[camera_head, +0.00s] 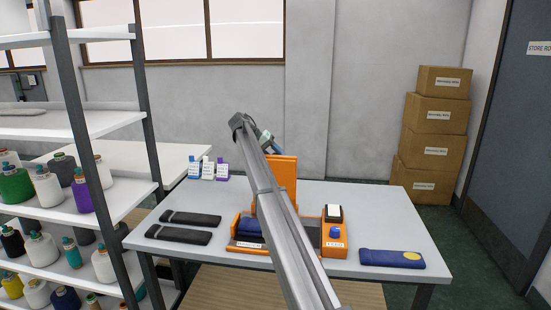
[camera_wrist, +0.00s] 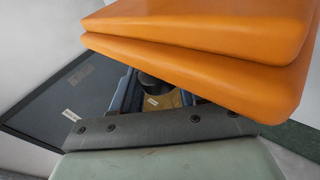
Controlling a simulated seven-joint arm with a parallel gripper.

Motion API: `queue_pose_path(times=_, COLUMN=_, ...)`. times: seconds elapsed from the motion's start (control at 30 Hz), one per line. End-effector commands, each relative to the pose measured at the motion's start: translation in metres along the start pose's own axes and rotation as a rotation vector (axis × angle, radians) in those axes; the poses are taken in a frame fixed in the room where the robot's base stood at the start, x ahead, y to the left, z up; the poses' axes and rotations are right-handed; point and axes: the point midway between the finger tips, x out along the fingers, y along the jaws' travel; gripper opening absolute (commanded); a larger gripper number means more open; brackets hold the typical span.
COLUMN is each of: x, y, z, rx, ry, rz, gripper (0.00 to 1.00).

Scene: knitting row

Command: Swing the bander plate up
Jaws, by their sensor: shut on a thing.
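The bander is an orange machine on the grey table, with a base (camera_head: 252,247) and an orange plate (camera_head: 287,172) that stands raised, close to upright, above the back of the base. In the wrist view the plate (camera_wrist: 205,35) fills the top as two thick orange layers. My gripper (camera_head: 267,140) is at the plate's upper left edge and is shut on it. The exact finger contact is hidden. My arm crosses in front of the plate and the middle of the base. A dark blue folded piece (camera_head: 249,227) lies in the base's left part.
Two dark folded pieces (camera_head: 190,219) lie left on the table (camera_head: 400,215). A blue one with a yellow spot (camera_head: 391,259) lies right. A yarn shelf (camera_head: 80,125) stands left and stacked boxes (camera_head: 435,115) back right.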

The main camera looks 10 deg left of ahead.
Motion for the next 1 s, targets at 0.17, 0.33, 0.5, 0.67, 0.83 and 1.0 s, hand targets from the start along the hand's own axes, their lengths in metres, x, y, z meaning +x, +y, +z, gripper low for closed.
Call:
queue_pose_path(times=0.17, x=0.0028, y=-0.0045, z=0.0029, rx=-0.009, ry=-0.011, rz=-0.004, gripper=0.00)
queue_pose_path(times=0.33, x=0.0032, y=-0.0046, z=0.0034, rx=-0.009, ry=-0.012, rz=-0.004, gripper=0.00)
queue_pose_path(times=0.5, x=0.0030, y=-0.0041, z=0.0030, rx=-0.008, ry=-0.010, rz=-0.003, gripper=0.55)
queue_pose_path(times=0.67, x=0.0022, y=-0.0028, z=0.0020, rx=-0.006, ry=-0.008, rz=-0.002, gripper=0.62)
queue_pose_path(times=0.83, x=0.0012, y=-0.0020, z=0.0013, rx=-0.005, ry=-0.007, rz=-0.001, gripper=0.62)
queue_pose_path(times=1.0, x=-0.0063, y=-0.0019, z=0.0004, rx=-0.004, ry=-0.005, rz=-0.001, gripper=0.62)
